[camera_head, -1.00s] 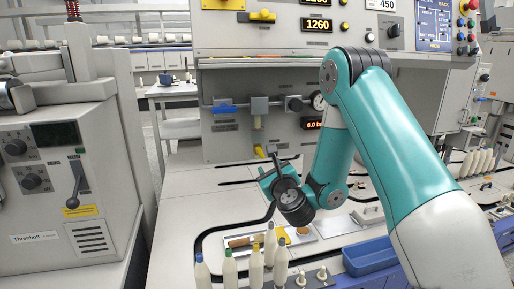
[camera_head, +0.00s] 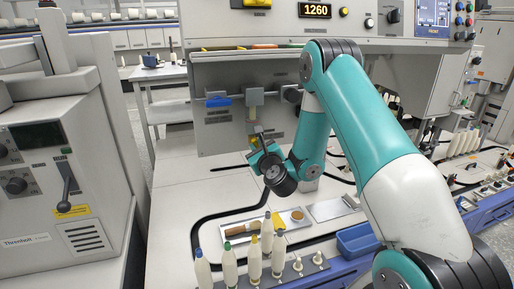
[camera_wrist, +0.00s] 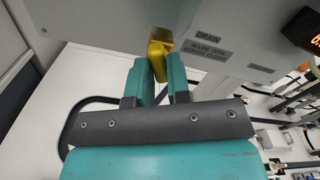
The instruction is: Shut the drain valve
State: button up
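The drain valve's yellow lever (camera_wrist: 159,50) shows in the wrist view, below the grey panel and beside a label (camera_wrist: 211,48) reading DRAIN, in line open, across closed. The teal fingers of my gripper (camera_wrist: 161,72) reach up on either side of the lever's near end. A gap shows between the fingers, and they look open around it; I cannot make out firm contact. In the head view my gripper (camera_head: 258,142) is just below the grey valve block and stub (camera_head: 253,104), and hides most of the lever.
A blue handle (camera_head: 217,101) sits left on the same pipe. Below are a tray (camera_head: 237,237) with a brown-handled tool, several upright bobbins (camera_head: 254,258) and a blue bin (camera_head: 364,239). A grey machine (camera_head: 62,180) stands at left. White worktop (camera_head: 180,195) is clear between.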

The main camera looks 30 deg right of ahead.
grip_shut()
jog(key=shift+n, duration=0.4)
jog(key=n, duration=0.4)
jog(key=shift+n+p, duration=0.3)
jog(key=shift+p, duration=0.05)
jog(key=n+p, duration=0.1)
jog(key=n, duration=0.3)
jog(key=shift+a, duration=0.1)
jog(key=shift+f+n+p, duration=0.1)
jog(key=shift+n+p, duration=0.2)
jog(key=shift+n, duration=1.3)
jog(key=o, duration=0.6)
grip_release()
jog(key=shift+c, duration=0.2)
